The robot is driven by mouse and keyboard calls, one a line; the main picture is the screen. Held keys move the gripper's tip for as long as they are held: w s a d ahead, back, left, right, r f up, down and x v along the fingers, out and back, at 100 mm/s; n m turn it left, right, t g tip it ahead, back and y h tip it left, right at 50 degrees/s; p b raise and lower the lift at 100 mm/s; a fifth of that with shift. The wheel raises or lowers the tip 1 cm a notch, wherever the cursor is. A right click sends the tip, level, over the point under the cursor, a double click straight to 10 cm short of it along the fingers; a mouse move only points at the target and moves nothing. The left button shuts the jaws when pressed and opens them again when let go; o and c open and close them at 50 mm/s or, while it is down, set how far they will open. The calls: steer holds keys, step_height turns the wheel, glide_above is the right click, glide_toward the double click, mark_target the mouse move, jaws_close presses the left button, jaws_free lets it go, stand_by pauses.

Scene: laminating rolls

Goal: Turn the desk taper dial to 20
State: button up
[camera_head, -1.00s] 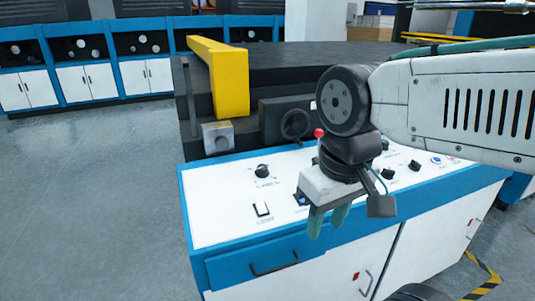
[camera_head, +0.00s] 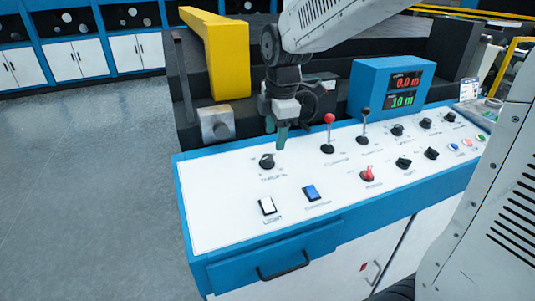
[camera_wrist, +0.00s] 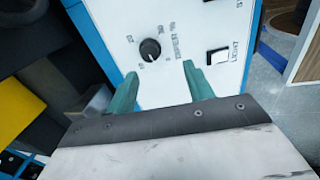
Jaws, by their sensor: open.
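The taper dial is a black round knob (camera_head: 267,161) at the left end of the white control panel (camera_head: 225,220); I take it as the taper dial from its place and its blurred label. In the wrist view the dial (camera_wrist: 150,50) lies ahead of my gripper, with small marks around it that are too blurred to read. My gripper (camera_head: 281,135) is above the panel, just up and right of the dial in the head view. Its two green fingers are spread, seen in the wrist view (camera_wrist: 163,85), and hold nothing. The dial is apart from the fingers.
A white light switch (camera_head: 267,206) and a blue switch (camera_head: 312,193) sit in front. A red-knobbed lever (camera_head: 329,133) and a black-knobbed lever (camera_head: 364,125) stand to the right. A yellow beam (camera_head: 222,55) and grey block (camera_head: 215,123) are behind. A display box (camera_head: 390,88) stands farther right.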

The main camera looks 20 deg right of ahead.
mark_target(267, 157)
steer(key=shift+w+a+f+n, duration=0.1)
steer(key=shift+w+f+n, duration=0.25)
steer(key=shift+w, duration=0.2)
steer(key=shift+w+a+f+n, duration=0.1)
steer(key=shift+w+f+n, duration=0.25)
steer(key=shift+w, duration=0.2)
steer(key=f, duration=0.3)
steer(key=w+f, duration=0.1)
steer(key=f, duration=0.3)
steer(key=shift+w+a+f, duration=0.1)
steer(key=shift+w+f, duration=0.05)
steer(key=shift+w, duration=0.05)
steer(key=c, duration=1)
